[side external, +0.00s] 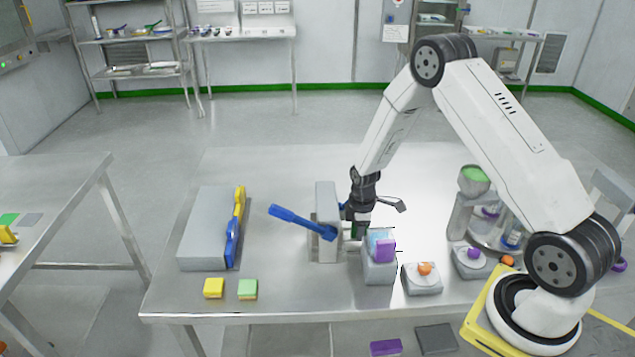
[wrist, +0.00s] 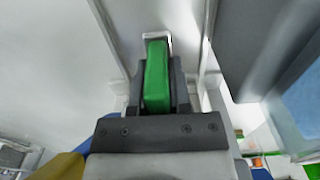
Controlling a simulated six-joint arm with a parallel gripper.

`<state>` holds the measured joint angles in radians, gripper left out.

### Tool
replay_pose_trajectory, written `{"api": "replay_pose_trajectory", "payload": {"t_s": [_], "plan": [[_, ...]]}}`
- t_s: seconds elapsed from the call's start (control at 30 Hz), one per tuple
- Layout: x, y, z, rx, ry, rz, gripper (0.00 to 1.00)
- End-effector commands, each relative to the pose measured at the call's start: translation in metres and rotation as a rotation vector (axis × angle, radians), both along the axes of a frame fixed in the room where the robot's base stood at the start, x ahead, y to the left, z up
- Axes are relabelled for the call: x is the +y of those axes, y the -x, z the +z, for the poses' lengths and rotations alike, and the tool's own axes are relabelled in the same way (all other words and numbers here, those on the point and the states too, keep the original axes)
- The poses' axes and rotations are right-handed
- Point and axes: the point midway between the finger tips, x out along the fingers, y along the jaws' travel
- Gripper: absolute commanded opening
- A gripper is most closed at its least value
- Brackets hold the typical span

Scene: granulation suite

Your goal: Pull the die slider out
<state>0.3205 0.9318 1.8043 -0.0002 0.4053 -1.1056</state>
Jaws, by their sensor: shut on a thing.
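The die slider's green grip (wrist: 157,75) stands upright between my two dark fingers in the wrist view. My gripper (wrist: 157,90) is shut on it from both sides. In the side external view my gripper (side external: 356,222) points down just right of a grey upright press-like block (side external: 327,205), and only a sliver of green (side external: 354,231) shows at the fingertips. A blue lever (side external: 298,220) sticks out left from that block. The slider's body and how far it sits in the block are hidden.
A grey block with a light blue panel and purple piece (side external: 380,270) stands close right of my gripper. An orange-knobbed grey block (side external: 422,285) is further right. A grey box (side external: 207,228) with yellow and blue handles lies left. The table behind is clear.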

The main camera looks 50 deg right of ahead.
Motion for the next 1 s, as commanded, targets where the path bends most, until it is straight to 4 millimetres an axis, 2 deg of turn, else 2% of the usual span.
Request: {"api": "replay_pose_trajectory", "payload": {"t_s": [0.67, 0.87, 1.0], "plan": [[-0.001, 0.0, 0.001, 0.0, 0.0, 0.0, 0.0], [-0.014, 0.012, 0.001, 0.001, 0.0, -0.004, 0.0], [-0.032, 0.03, 0.001, 0.001, 0.0, -0.006, 0.0]]}}
